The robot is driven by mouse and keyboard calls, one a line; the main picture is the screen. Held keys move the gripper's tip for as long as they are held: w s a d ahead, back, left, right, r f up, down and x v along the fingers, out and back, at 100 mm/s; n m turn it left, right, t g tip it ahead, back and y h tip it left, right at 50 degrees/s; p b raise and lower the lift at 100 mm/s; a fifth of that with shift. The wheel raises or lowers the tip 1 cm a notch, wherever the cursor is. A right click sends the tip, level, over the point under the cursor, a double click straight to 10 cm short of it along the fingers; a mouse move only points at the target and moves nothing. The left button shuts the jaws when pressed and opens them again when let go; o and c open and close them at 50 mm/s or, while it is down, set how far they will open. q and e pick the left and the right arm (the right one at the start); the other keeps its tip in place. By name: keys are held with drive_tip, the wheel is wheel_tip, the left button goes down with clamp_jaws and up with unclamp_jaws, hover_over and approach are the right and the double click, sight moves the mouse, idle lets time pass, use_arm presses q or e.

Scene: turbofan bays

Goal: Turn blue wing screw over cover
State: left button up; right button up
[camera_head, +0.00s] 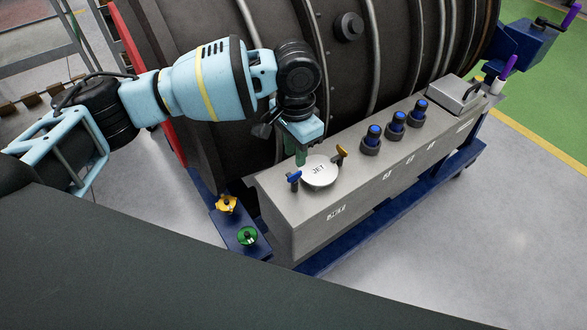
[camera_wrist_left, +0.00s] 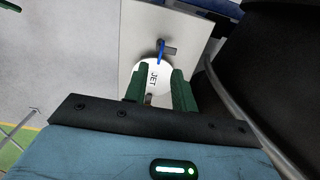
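The round white cover marked JET (camera_head: 320,172) lies on top of the long grey box. The blue wing screw (camera_head: 294,178) stands at its left edge; it also shows in the left wrist view (camera_wrist_left: 161,50), beyond the fingertips, with a grey tab beside it. An orange wing screw (camera_head: 341,151) stands at the cover's opposite edge. My left gripper (camera_head: 300,159) hangs above the cover, near the blue screw. In the left wrist view its green fingers (camera_wrist_left: 160,75) are apart with nothing gripped. The right gripper is not in view.
Several blue-topped knobs (camera_head: 397,121) stand farther right along the grey box (camera_head: 350,205). A lidded metal case (camera_head: 455,95) sits at its far end. The dark engine casing (camera_head: 345,75) rises close behind. Yellow (camera_head: 227,205) and green (camera_head: 247,236) parts sit on a low blue ledge.

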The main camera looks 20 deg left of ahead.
sight(292, 179)
use_arm(q)
wheel_tip(292, 179, down, 7)
drive_tip(key=shift+a+f, duration=0.1)
drive_tip(key=shift+f, duration=0.05)
idle(0.4)
clamp_jaws()
